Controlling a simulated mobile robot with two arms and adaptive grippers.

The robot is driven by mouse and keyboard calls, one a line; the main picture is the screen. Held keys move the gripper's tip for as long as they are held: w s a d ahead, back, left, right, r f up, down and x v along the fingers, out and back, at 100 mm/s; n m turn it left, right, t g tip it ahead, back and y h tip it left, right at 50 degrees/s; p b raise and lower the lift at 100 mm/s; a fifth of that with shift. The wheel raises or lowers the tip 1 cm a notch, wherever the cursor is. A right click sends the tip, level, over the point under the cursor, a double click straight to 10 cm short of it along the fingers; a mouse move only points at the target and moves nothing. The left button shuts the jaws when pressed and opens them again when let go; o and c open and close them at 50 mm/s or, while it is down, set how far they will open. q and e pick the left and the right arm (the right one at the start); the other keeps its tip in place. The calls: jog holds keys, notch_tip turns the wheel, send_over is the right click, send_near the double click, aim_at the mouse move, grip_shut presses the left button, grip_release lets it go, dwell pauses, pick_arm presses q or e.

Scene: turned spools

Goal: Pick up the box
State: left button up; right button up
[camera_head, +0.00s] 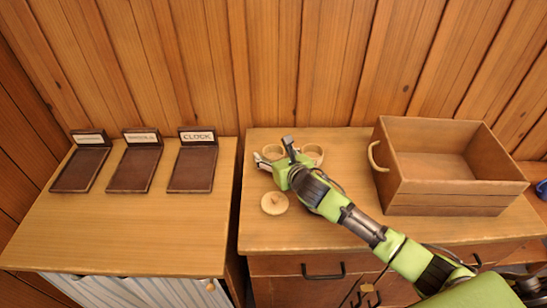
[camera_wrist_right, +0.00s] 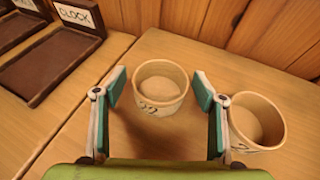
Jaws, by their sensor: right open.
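A large open wooden box (camera_head: 445,190) with a ring handle on its left side stands empty at the right of the right-hand cabinet top. Two small round open wooden pots stand at the back left of that top, a left one (camera_head: 272,151) and a right one (camera_head: 313,152). My right gripper (camera_head: 275,152) is open at the left pot. In the right wrist view the left pot (camera_wrist_right: 160,87) shows between the spread fingers, apparently apart from both. The right pot (camera_wrist_right: 256,120) is outside the right finger, partly covered by it. My left gripper is out of view.
A round wooden lid with a knob (camera_head: 274,203) lies in front of the pots. Three dark labelled trays, one marked CLOCK (camera_head: 192,168), stand on the left cabinet (camera_head: 150,235). A gap separates the cabinets. A plank wall rises behind.

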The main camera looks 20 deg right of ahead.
jog(key=c, duration=0.9)
jog(key=shift+c, duration=0.2)
jog(key=shift+r, duration=0.15)
